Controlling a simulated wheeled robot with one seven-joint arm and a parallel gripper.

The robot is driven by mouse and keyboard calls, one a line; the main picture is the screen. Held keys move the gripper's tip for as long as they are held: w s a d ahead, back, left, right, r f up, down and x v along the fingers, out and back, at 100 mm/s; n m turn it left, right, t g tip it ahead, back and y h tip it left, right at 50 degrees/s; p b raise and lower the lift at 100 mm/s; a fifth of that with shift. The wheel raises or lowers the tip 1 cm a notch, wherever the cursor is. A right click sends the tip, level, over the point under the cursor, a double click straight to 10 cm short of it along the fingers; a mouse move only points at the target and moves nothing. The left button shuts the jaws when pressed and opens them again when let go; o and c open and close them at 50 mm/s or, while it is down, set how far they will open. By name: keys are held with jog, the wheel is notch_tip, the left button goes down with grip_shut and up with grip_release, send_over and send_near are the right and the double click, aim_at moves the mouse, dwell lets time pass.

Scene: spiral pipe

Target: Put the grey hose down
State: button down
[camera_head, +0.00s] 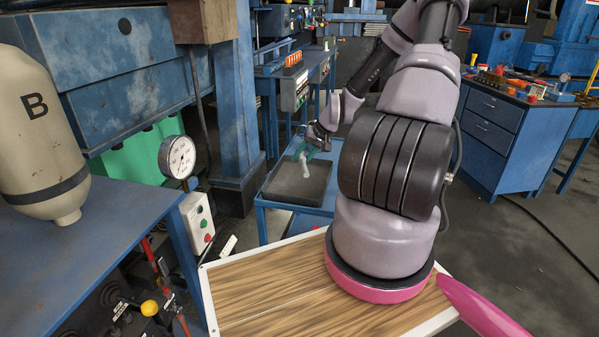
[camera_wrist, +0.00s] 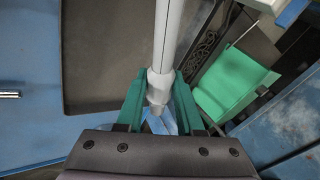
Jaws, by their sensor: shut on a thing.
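The grey hose (camera_wrist: 163,40) is a light grey, straight tube in the wrist view, running from between my fingers to the top edge. Its collared end sits between the green fingers of my gripper (camera_wrist: 159,84), which is shut on it. In the head view my gripper (camera_head: 313,150) is small and far off, with the hose (camera_head: 305,165) hanging below it above a dark tray (camera_head: 283,190). I cannot tell whether the hose touches the tray. The tray (camera_wrist: 90,98) also fills the upper left of the wrist view.
The tray lies on a blue table (camera_head: 263,222). A blue column (camera_head: 232,100) and a pressure gauge (camera_head: 178,157) stand to the left. A blue drawer cabinet (camera_head: 500,140) is at the right. A green bin (camera_wrist: 232,85) shows right of the hose.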

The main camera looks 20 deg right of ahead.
jog(key=shift+f, duration=3.05)
jog(key=shift+f, duration=0.1)
jog(key=shift+f, duration=0.5)
jog(key=c, duration=0.5)
grip_release()
jog(key=shift+c, duration=0.2)
